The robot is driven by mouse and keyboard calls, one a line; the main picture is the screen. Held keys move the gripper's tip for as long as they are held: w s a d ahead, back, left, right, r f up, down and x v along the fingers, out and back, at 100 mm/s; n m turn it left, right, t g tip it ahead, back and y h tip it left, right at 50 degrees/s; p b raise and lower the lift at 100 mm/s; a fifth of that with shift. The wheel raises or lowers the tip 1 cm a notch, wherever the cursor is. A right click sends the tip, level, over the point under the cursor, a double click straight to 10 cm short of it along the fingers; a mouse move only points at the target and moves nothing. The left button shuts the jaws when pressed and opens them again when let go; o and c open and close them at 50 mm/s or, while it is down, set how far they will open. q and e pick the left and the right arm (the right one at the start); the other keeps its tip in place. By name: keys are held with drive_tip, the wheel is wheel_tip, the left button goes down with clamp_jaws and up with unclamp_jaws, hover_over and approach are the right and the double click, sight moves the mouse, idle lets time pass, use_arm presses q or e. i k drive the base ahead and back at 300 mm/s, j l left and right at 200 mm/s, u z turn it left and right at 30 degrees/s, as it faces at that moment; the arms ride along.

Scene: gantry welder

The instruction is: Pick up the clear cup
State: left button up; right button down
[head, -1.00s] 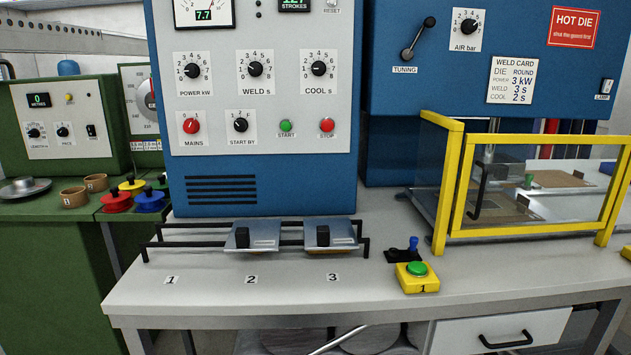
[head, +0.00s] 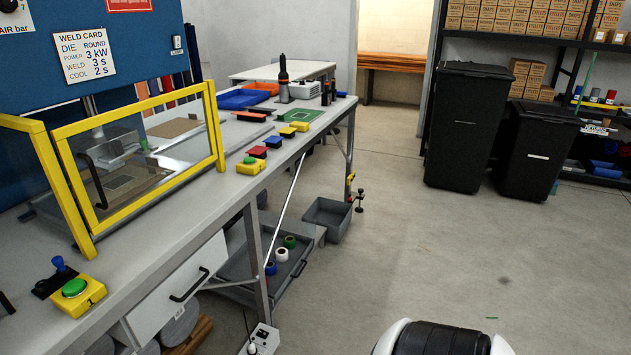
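I cannot make out a clear cup in the head view. Neither of my grippers is in view. A grey workbench (head: 190,199) runs along the left side, with a yellow-framed guard (head: 140,182) over the die area. A rounded black and white part at the bottom edge seems to be mine.
On the bench are a green button box (head: 76,290), a blue tray (head: 243,100) and several small coloured blocks. Below is a grey tray (head: 235,266) with rolls and an open grey bin (head: 327,216). Two black bins (head: 466,125) stand by loaded shelves. The middle floor is clear.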

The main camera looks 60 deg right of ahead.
sight(310, 223)
drive_tip(key=z, duration=1.9)
drive_tip(key=i+l+z, duration=0.35)
drive_tip(key=i, duration=0.2)
drive_tip(key=i+z, duration=0.4)
drive_tip(key=i, duration=0.2)
drive_tip(key=i+l, duration=0.1)
drive_tip(key=i, duration=0.9)
drive_tip(key=i+l, duration=0.1)
drive_tip(key=i, duration=0.95)
drive_tip(key=i+u, duration=0.4)
drive_tip(key=i+l+u, duration=0.2)
drive_tip(key=u, duration=0.25)
drive_tip(key=i+l+u, duration=0.6)
drive_tip(key=u, duration=0.25)
